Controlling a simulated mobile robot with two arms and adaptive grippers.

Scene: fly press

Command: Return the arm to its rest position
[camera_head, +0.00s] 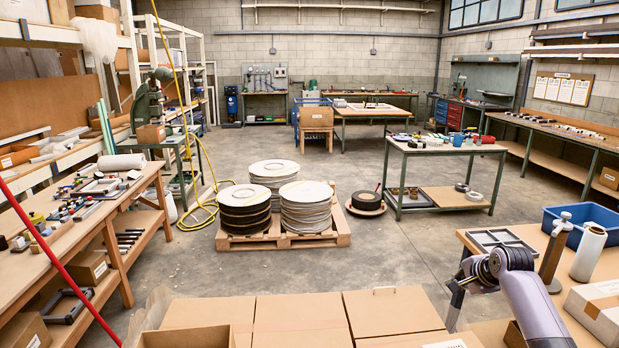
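My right arm (532,300) comes in from the lower right, a pale lilac link with a dark ringed wrist joint. My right gripper (454,318) hangs to the left of that joint with its fingers pointing down. It is beside the wooden bench at the right, close to the cardboard boxes in front. It is seen edge-on and small, so I cannot tell how far apart the fingers are. Nothing shows clearly in it. My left gripper is not in view.
A metal post with a knob (555,250), a white roll (588,252), a grey frame (500,240), a blue bin (582,222) and a white carton (598,308) surround the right arm. Cardboard boxes (300,318) fill the front. Open floor (420,255) lies beyond.

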